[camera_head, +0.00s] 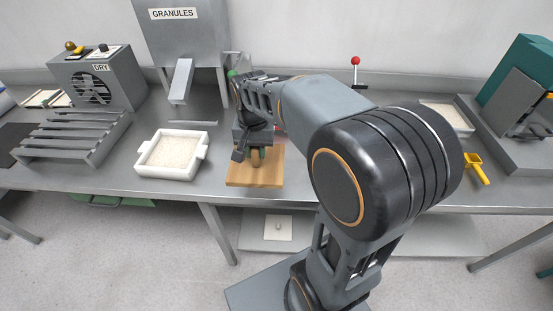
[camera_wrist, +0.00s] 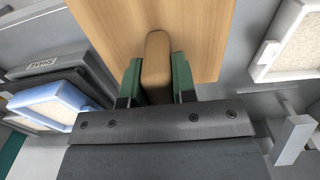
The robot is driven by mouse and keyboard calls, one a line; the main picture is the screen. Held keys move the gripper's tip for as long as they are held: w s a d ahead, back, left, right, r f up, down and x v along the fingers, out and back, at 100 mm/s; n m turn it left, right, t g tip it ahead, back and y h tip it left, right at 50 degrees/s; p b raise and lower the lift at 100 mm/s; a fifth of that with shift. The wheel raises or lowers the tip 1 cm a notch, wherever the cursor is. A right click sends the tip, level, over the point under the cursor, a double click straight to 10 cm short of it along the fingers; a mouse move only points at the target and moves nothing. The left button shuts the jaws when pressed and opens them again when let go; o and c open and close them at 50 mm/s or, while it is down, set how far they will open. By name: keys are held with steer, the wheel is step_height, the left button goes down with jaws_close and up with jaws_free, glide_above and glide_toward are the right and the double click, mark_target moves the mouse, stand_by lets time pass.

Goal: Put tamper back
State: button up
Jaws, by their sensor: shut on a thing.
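The tamper (camera_wrist: 157,62) shows as a tan, rounded wooden handle between the green-padded fingers of my gripper (camera_wrist: 156,86) in the wrist view. The gripper is shut on it. In the head view, my gripper (camera_head: 252,153) points down over a light wooden board (camera_head: 262,177) near the front edge of the bench. The tan tamper end (camera_head: 257,160) shows between the fingers. The board also fills the top of the wrist view (camera_wrist: 195,35). I cannot tell whether the tamper touches the board. Its lower part is hidden.
A white tray of granules (camera_head: 167,134) stands left of the board, below the GRANULES hopper's chute (camera_head: 181,80). A slatted rack (camera_head: 70,137) and the DRY unit (camera_head: 98,80) are farther left. A red-knobbed lever (camera_head: 356,62) stands behind. A yellow scoop (camera_head: 479,172) lies right.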

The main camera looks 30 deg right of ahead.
mark_target(276, 146)
steer(key=w+d+f, duration=0.1)
steer(key=d, duration=0.1)
steer(key=w+d+f, duration=0.1)
steer(key=w+d+f+p, duration=0.1)
steer(key=d, duration=0.1)
steer(key=shift+w+d+f, duration=0.1)
steer(key=shift+w+d, duration=0.2)
steer(key=shift+w, duration=0.05)
steer(key=d+f, duration=0.1)
steer(key=w+d+f, duration=0.1)
steer(key=f, duration=0.1)
steer(key=w+d+f, duration=0.1)
steer(key=shift+f, duration=0.3)
steer(key=f, duration=0.3)
steer(key=shift+w+d, duration=0.15)
steer(key=shift+d, duration=0.15)
steer(key=shift+f, duration=0.4)
steer(key=shift+f, duration=0.15)
steer(key=o, duration=0.9)
